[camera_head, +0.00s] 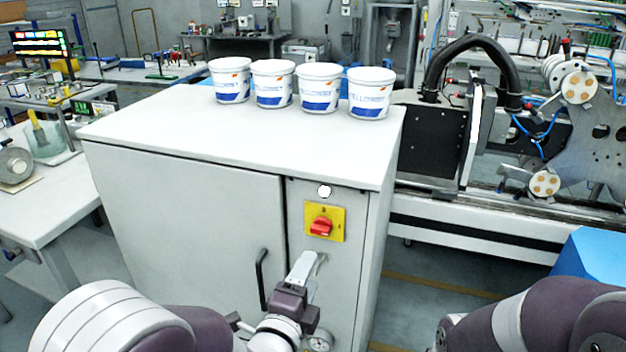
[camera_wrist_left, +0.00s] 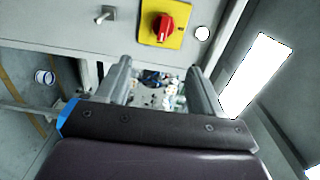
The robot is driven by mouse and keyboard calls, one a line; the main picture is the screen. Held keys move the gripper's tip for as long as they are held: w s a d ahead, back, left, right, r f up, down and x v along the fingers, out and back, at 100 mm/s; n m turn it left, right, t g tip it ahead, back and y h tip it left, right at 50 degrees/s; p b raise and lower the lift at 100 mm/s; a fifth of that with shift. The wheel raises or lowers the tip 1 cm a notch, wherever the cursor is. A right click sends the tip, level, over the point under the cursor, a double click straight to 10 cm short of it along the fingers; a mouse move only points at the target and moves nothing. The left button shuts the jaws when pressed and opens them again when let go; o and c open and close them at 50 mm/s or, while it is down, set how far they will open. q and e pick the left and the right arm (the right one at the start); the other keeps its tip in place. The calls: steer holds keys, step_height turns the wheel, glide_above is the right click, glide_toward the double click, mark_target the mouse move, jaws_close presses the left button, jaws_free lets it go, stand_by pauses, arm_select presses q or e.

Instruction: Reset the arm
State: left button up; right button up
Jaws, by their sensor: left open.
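My left gripper (camera_head: 306,262) is in front of the grey cabinet (camera_head: 190,220), low and close to its right front panel. It is open, with nothing between its fingers. In the left wrist view the two fingers of this gripper (camera_wrist_left: 161,75) stand apart. The red rotary switch (camera_head: 321,227) on its yellow plate is just above the gripper in the head view. The red switch (camera_wrist_left: 162,27) also shows beyond the fingers in the wrist view. My right arm enters at the lower right of the head view, but its gripper is out of view.
Several white tubs (camera_head: 316,88) stand in a row along the back of the cabinet top. A black door handle (camera_head: 262,280) is left of my left gripper. A white round button (camera_head: 324,191) sits above the switch. Machinery (camera_head: 440,140) stands at right. The cabinet top's front is clear.

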arm_select(q)
steer(key=s+a+f+n+g+y+p, duration=0.25)
steer(key=s+f+n+g, duration=0.35)
steer(key=f+n+g, duration=0.35)
steer(key=s+a+r+n+g+y+p, duration=0.1)
steer(key=s+a+r+n+g+p, duration=0.2)
steer(key=s+a+r+n, duration=0.1)
steer(key=s+a+r+n+g+y+p, duration=0.2)
steer(key=s+a+n, duration=0.4)
steer(key=a, duration=0.3)
steer(key=shift+a+r+n+g+p, duration=0.35)
steer(key=shift+r+n+g+p, duration=0.4)
steer(key=shift+r+n+p, duration=0.25)
steer(key=shift+s+f, duration=0.1)
